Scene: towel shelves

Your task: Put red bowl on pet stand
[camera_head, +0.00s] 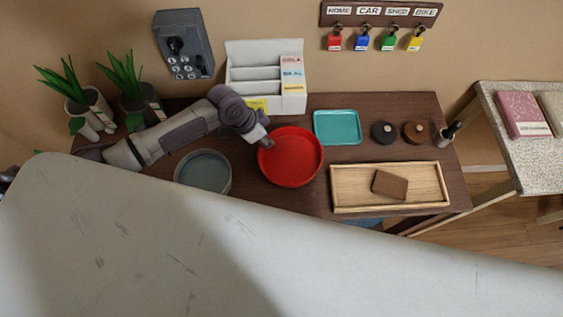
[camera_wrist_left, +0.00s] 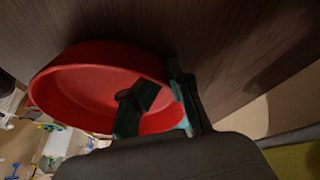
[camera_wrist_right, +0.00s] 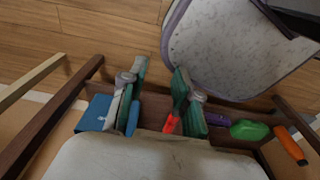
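The red bowl (camera_head: 291,156) is over the middle of the dark wooden table, its open side up in the head view. My left gripper (camera_head: 268,143) is at its left rim. In the left wrist view, one finger of the left gripper (camera_wrist_left: 163,88) is inside the red bowl (camera_wrist_left: 85,85) and the other outside, astride the wall; whether they press on it is unclear. A round grey stand-like piece (camera_head: 203,172), perhaps the pet stand, is left of the bowl, partly hidden at the front. My right gripper (camera_wrist_right: 160,70) is open and empty, away from the bowl.
A teal tray (camera_head: 337,127), two round lidded items and a wooden tray (camera_head: 388,208) with a brown block are right of the bowl. A white organizer (camera_head: 265,80) stands behind; potted plants (camera_head: 125,85) are at left. A side table (camera_head: 530,150) is at right.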

